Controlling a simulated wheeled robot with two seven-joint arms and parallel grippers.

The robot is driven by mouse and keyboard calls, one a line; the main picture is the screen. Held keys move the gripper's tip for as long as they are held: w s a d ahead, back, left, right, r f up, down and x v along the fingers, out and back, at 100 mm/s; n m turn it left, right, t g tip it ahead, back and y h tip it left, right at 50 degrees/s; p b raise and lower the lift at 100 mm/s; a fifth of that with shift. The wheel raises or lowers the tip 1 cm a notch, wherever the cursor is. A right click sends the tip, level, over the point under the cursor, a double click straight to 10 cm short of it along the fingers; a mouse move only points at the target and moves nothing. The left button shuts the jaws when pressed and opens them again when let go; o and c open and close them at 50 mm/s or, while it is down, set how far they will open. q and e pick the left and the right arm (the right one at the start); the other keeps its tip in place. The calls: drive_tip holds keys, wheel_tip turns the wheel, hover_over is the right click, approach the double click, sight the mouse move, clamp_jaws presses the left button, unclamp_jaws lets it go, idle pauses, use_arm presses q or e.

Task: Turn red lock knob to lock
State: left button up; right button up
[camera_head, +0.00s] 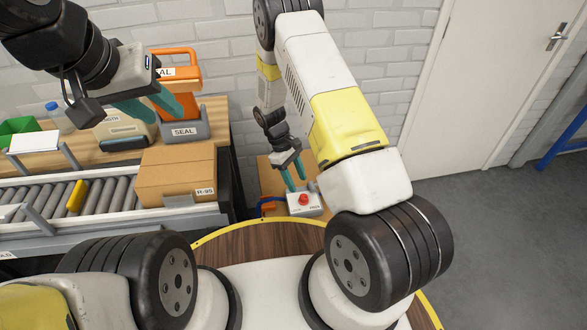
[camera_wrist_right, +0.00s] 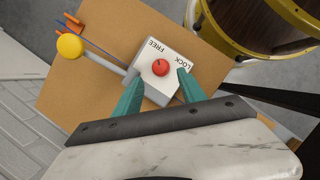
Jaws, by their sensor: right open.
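The red lock knob (camera_head: 304,199) sits on a small white plate (camera_head: 297,210) on a wooden surface. In the right wrist view the knob (camera_wrist_right: 160,67) is round, and the plate (camera_wrist_right: 158,88) around it reads FREE and LOCK. My right gripper (camera_head: 294,178) is open above it; in the wrist view its two teal fingers (camera_wrist_right: 155,88) are apart, one on each side of the knob's near side. I cannot tell whether they touch it. My left gripper (camera_head: 154,108) is at the upper left, far from the knob, its teal fingers apart in front of the SEAL machine.
A cardboard box (camera_head: 177,174) stands on the roller conveyor (camera_head: 105,196) at the left. The orange and grey SEAL machine (camera_head: 184,128) stands behind it. A yellow round knob (camera_wrist_right: 70,46) on a grey lever lies beside the plate. A white door (camera_head: 480,80) is at the right.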

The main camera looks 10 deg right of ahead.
sight(303, 196)
drive_tip(key=x, duration=0.6)
drive_tip(key=shift+f, duration=0.2)
drive_tip(key=shift+c, duration=0.2)
clamp_jaws()
